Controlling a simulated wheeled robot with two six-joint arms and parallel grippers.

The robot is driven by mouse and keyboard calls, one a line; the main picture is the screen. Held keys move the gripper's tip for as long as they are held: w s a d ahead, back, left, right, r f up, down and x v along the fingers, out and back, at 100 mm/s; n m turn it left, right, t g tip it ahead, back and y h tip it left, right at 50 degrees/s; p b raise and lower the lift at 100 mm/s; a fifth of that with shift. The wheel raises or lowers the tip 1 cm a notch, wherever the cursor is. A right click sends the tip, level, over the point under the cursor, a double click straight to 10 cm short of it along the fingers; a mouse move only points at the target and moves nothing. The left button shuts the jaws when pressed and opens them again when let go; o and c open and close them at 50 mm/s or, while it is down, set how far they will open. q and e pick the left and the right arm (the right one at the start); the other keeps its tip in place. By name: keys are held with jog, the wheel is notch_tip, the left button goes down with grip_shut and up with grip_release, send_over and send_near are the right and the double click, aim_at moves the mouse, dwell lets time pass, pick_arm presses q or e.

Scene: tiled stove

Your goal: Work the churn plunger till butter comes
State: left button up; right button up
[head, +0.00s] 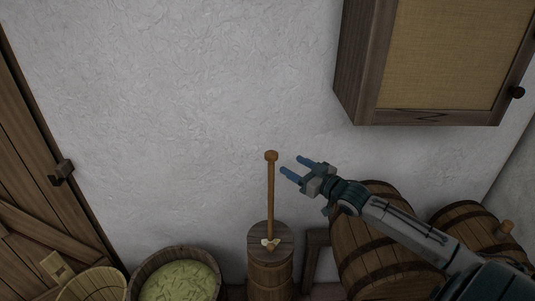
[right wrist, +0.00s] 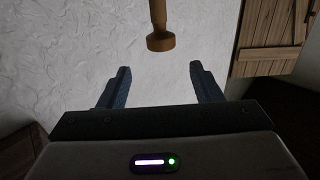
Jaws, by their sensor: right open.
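The wooden churn (head: 270,268) stands upright on the floor against the white wall. Its plunger (head: 271,195) rises from the lid and ends in a rounded knob. Small pale yellowish bits (head: 270,243) lie on the lid around the rod. My right gripper (head: 294,168) is open and empty, to the right of the plunger's top and apart from it. In the right wrist view the plunger knob (right wrist: 160,42) shows beyond the gap between the open fingers (right wrist: 158,82). My left gripper is not in view. The inside of the churn is hidden.
A tub of pale shreds (head: 180,282) and another wooden tub (head: 92,285) stand left of the churn. Barrels (head: 372,250) lie at the right, below my right arm. A wall cabinet (head: 430,60) hangs at upper right. A wooden door (head: 40,190) is at left.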

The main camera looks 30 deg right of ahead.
aim_at(276, 157)
jog(key=shift+f+b+x, duration=0.2)
jog(key=shift+b+x, duration=0.9)
jog(key=b+x, duration=0.6)
jog(key=shift+w+a, duration=0.15)
jog(key=shift+w, duration=0.1)
jog(key=shift+w+a+r+b, duration=0.1)
jog(key=shift+w+b, duration=0.05)
jog(key=shift+w, duration=0.2)
jog(key=shift+w+a+r+b, duration=0.1)
jog(key=shift+w+b, duration=0.05)
jog(key=shift+w, duration=0.2)
jog(key=c, duration=1.3)
jog(key=shift+f, duration=0.15)
